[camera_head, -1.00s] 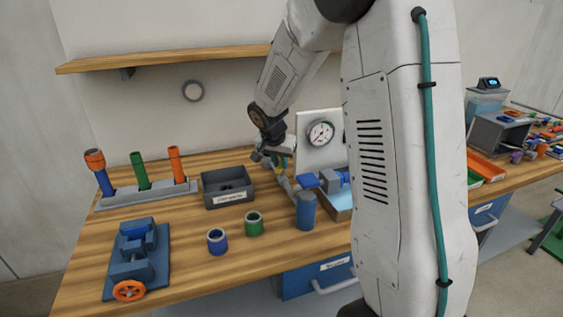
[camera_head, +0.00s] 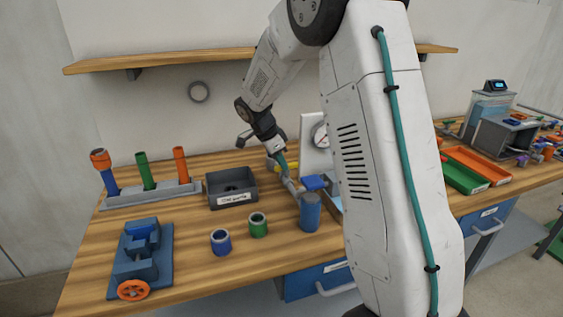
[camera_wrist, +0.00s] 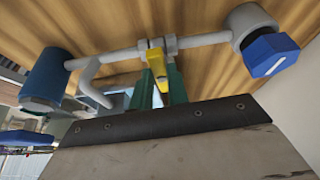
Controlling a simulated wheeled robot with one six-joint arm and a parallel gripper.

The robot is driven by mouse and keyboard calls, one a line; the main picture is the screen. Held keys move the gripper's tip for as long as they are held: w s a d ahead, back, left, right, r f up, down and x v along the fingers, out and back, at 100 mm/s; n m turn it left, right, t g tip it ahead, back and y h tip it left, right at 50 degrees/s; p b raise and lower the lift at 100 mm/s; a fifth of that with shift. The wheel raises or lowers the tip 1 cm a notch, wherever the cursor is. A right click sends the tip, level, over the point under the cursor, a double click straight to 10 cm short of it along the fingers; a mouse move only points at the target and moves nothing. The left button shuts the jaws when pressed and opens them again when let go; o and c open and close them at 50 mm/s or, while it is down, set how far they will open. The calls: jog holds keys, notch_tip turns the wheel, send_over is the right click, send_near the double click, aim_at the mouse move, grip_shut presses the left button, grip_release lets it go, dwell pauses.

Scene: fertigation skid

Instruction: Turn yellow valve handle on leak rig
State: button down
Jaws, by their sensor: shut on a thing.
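The yellow valve handle (camera_wrist: 156,72) sits on the light pipe (camera_wrist: 205,40) of the leak rig in the wrist view. My gripper (camera_wrist: 162,86) has green fingers on both sides of the handle and is shut on it. In the head view, my gripper (camera_head: 281,162) reaches down to the rig, and a bit of the yellow handle (camera_head: 292,167) shows beside it. A blue cylinder (camera_wrist: 46,76) stands at one pipe end, and a blue faceted cap (camera_wrist: 270,55) is at the other. The gauge (camera_head: 320,135) is partly hidden by my arm.
A dark grey bin (camera_head: 232,202) stands left of the rig. A blue vise with an orange wheel (camera_head: 133,290) and a rack of coloured tubes (camera_head: 150,193) are further left. A wooden shelf (camera_head: 190,60) hangs behind.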

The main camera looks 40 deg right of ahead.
jog(key=shift+w+m, duration=0.1)
jog(key=shift+m, duration=0.3)
jog(key=c, duration=1.4)
grip_release()
jog(key=shift+a, duration=0.1)
jog(key=shift+o, duration=0.2)
jog(key=v, duration=0.7)
jog(key=shift+w+r, duration=0.15)
jog(key=shift+r, duration=0.2)
jog(key=shift+a, duration=0.1)
